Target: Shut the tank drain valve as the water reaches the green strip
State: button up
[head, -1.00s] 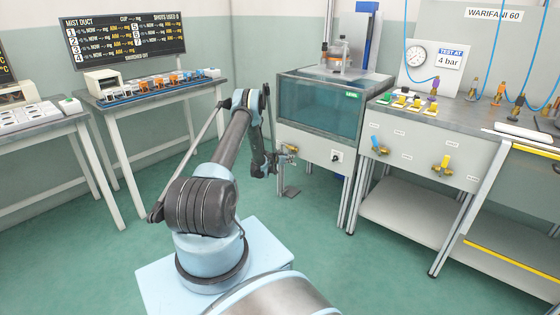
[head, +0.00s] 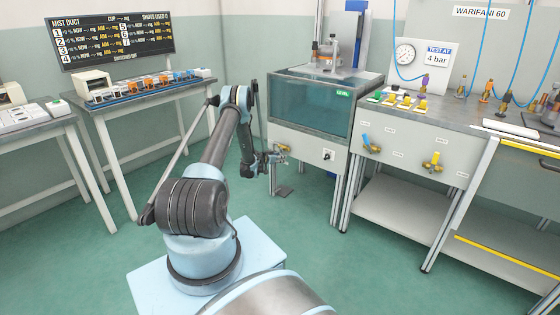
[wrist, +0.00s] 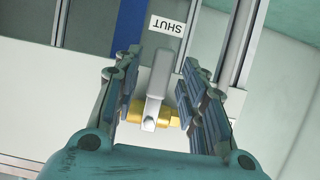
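The tank (head: 300,108) stands at the back centre in the head view, with teal-tinted clear walls. A small green strip (head: 342,93) is on its front, near the upper right. The exact water line is too faint to tell. The drain valve (head: 281,149) is on the panel below the tank; in the wrist view it shows a grey lever (wrist: 161,70) on a brass body (wrist: 135,113). The lever points up the picture, toward a "SHUT" label (wrist: 168,26). My gripper (wrist: 163,82) is open, its fingers either side of the lever, with gaps visible on both sides.
A bench (head: 395,150) with blue- and yellow-handled valves and a pressure gauge (head: 406,54) stands to the right. A table (head: 150,95) with a row of small parts is at the back left, under a dark display board (head: 115,38).

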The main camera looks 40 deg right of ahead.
jog(key=v, duration=1)
jog(key=shift+a+f, duration=0.1)
jog(key=shift+a, duration=0.05)
dwell(0.3)
